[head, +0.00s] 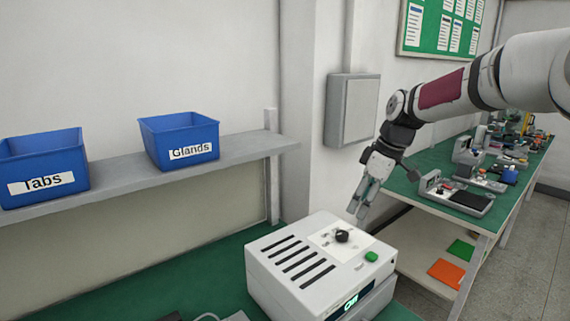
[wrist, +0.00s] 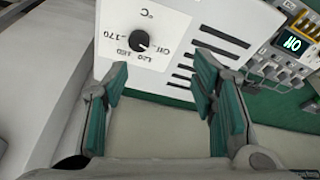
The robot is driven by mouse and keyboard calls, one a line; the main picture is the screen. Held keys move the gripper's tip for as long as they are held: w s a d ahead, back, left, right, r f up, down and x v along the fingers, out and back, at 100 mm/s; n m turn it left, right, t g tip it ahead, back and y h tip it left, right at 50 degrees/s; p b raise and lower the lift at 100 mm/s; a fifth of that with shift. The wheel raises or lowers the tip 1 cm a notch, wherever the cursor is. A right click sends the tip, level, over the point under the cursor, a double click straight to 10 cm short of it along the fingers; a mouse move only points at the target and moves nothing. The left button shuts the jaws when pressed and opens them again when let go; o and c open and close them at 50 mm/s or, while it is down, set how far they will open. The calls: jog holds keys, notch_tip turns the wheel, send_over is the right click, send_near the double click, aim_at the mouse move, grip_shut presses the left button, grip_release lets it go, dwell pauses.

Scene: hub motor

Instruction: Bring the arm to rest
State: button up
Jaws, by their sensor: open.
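My arm (head: 445,90) reaches in from the upper right in the head view, bent down at the wrist. My gripper (head: 360,208) hangs behind the white slotted machine, pointing down. In the wrist view its two green-padded fingers (wrist: 162,85) are apart, with nothing between them. The white machine (head: 275,262) stands on the green bench, with dark slots, a black knob (head: 342,236) and a green button (head: 371,256). The knob (wrist: 138,41) and its printed scale also show in the wrist view, beyond the fingertips. I cannot tell the exact gap between gripper and machine.
Blue bins marked Tabs (head: 45,165) and Glands (head: 180,138) stand on a grey shelf (head: 120,185) at left. A grey wall box (head: 352,110) is behind my gripper. A second green bench (head: 430,160) at right holds several devices. A lit display (head: 350,303) is on the machine's front.

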jog(key=s+a+r+m+t+h, duration=0.1)
jog(key=s+a+r+m+h, duration=0.2)
jog(key=s, duration=0.7)
jog(key=s+r+m, duration=0.3)
jog(key=s+r, duration=0.1)
jog(key=s, duration=0.7)
jog(key=s+f+m+t, duration=0.2)
jog(key=s+m, duration=0.3)
jog(key=s, duration=0.9)
jog(key=shift+s+d+f, duration=0.2)
jog(key=shift+s+d, duration=0.1)
jog(key=shift+s, duration=0.05)
